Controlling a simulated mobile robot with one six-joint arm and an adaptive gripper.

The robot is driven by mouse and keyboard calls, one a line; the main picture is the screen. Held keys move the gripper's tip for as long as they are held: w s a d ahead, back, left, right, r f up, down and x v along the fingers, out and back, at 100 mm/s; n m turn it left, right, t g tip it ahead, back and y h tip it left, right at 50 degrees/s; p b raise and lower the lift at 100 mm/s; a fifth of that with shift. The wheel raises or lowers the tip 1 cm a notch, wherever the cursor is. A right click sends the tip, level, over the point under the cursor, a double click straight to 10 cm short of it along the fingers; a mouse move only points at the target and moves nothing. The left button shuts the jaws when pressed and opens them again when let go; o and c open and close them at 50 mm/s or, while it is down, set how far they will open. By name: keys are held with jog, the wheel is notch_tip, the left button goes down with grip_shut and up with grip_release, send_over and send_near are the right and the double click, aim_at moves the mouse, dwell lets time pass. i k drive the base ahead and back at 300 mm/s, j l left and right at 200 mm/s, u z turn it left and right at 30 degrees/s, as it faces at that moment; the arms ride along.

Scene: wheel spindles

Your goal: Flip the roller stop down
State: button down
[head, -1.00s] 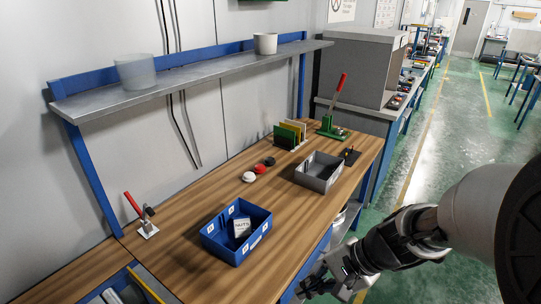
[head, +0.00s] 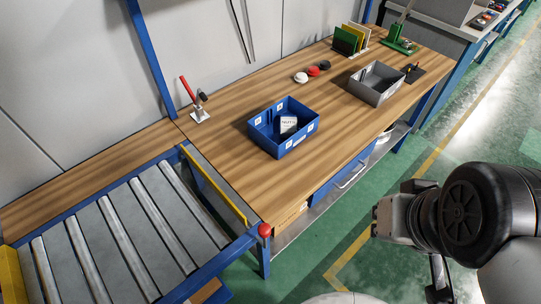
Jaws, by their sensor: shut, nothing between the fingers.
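The roller stop is a long yellow bar (head: 213,184) across the table end of the roller conveyor (head: 125,235). It appears to stand up above the rollers, though its exact tilt is hard to tell. A red ball knob (head: 265,230) sits at its near end, by the conveyor's blue frame corner. My gripper (head: 377,217) is at the right, over the floor in front of the table, well apart from the knob and bar. Its fingers are small and partly seen; they look closed with nothing in them.
A blue bin (head: 284,128) with a white box stands on the wooden table (head: 225,122). A red-handled toggle clamp (head: 195,100) is near the conveyor. A grey bin (head: 375,83) and coloured caps (head: 313,71) lie farther back. The floor between my gripper and the knob is clear.

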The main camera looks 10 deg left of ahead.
aim_at(264, 229)
jog(key=u, duration=1.1)
jog(key=l, duration=0.75)
